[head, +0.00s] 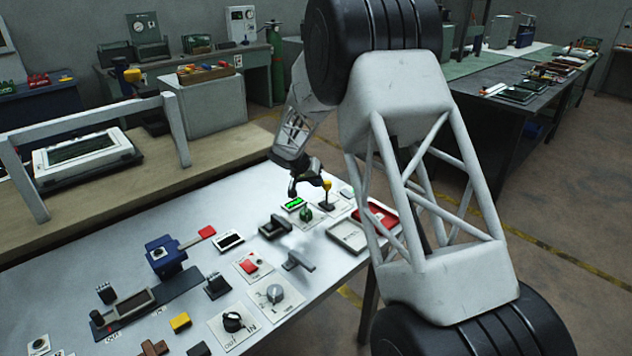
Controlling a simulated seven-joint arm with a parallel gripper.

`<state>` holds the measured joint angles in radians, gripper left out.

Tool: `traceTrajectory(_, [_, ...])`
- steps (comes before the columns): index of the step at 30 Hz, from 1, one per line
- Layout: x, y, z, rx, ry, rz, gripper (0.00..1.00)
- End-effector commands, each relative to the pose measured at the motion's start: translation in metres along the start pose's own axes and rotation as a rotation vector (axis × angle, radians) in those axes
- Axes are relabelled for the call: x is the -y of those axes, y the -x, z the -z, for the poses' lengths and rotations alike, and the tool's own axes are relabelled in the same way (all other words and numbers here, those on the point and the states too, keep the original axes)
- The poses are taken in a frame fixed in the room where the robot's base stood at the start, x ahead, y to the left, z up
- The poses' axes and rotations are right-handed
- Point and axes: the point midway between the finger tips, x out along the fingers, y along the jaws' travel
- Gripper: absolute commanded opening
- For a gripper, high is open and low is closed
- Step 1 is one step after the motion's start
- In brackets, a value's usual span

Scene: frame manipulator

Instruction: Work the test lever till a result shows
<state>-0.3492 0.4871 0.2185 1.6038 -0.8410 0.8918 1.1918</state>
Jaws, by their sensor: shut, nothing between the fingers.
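A small upright lever with a yellow knob (327,186) stands on a plate at the far right part of the metal bench. A small display (294,204) lit green lies just left of it, with a green knob (306,214) between them. My gripper (292,192) is shut and empty, pointing down just above and behind the green display, left of the yellow knob. A gap seems to show between gripper and knob, but contact is hard to judge. I cannot read anything on the display. No label naming the test lever is legible.
The metal bench (75,265) also holds a blue box (165,258) with a red-handled lever (207,232), a red button (249,266), a grey dial (275,293), a dark rotary knob (232,322) and a red tray (378,214).

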Motion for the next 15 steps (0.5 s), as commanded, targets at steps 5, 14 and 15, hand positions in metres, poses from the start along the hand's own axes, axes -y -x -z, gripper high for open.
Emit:
traceTrajectory(5, [-0.007, 0.0, -0.003, -0.02, -0.031, 0.039, 0.0])
traceTrajectory(14, [-0.016, -0.001, -0.008, -0.057, -0.089, 0.114, 0.0])
traceTrajectory(15, [-0.018, -0.001, -0.009, -0.061, -0.097, 0.124, 0.0])
